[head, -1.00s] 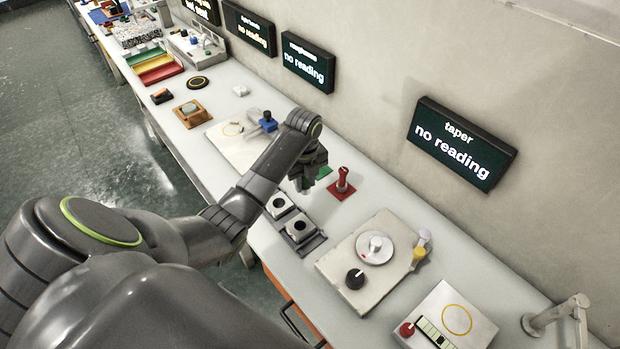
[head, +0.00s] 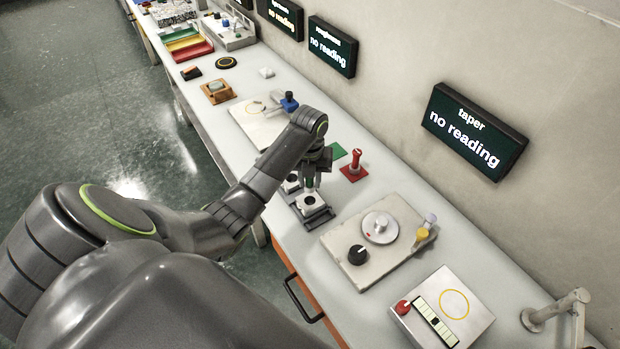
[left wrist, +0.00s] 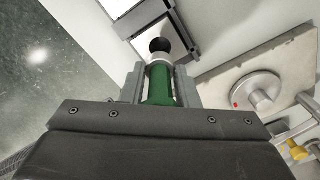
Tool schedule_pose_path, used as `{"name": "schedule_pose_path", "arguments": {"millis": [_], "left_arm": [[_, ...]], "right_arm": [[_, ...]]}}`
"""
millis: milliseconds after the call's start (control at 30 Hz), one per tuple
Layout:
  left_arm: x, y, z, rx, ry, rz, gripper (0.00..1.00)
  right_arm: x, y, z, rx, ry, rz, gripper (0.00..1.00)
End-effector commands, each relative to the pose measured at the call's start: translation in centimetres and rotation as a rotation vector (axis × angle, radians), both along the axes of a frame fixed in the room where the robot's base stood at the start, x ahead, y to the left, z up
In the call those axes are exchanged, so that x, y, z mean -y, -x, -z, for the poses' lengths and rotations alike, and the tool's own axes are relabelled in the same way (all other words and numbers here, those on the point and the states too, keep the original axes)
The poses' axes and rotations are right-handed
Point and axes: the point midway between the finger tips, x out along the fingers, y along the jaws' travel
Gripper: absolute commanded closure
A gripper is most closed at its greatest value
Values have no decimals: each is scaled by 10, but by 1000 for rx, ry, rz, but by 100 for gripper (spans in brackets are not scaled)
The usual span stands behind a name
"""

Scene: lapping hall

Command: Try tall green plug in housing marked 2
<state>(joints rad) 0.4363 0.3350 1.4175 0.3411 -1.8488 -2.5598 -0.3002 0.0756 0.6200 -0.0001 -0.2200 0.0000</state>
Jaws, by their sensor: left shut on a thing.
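My left gripper (head: 313,172) is shut on the green plug (left wrist: 160,86), which points down with its pale metal end leading. In the head view the plug (head: 310,184) stands over the nearer of two block housings (head: 312,208). In the left wrist view the plug's end lies over or just in front of that housing's dark round hole (left wrist: 160,46); I cannot tell whether it has entered. The other housing (head: 290,184) is partly hidden behind my gripper. I can read no number on either housing. My right gripper is out of view.
A red plug (head: 356,158) stands on a red square beside an empty green square (head: 337,151). A plate with a dial and knob (head: 338,240) lies right of the housings. The taper display (head: 472,132) reads "no reading". The bench front edge is close.

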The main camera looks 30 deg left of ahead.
Motion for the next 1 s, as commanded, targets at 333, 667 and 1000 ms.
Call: {"name": "schedule_pose_path", "arguments": {"millis": [333,667,1000], "left_arm": [[0,0,29,2,-1,0,100],[0,-1,45,1,0,-1,100],[0,-1,47,1,0,-1,100]], "right_arm": [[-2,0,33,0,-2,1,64],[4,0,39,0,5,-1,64],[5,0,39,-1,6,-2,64]]}}
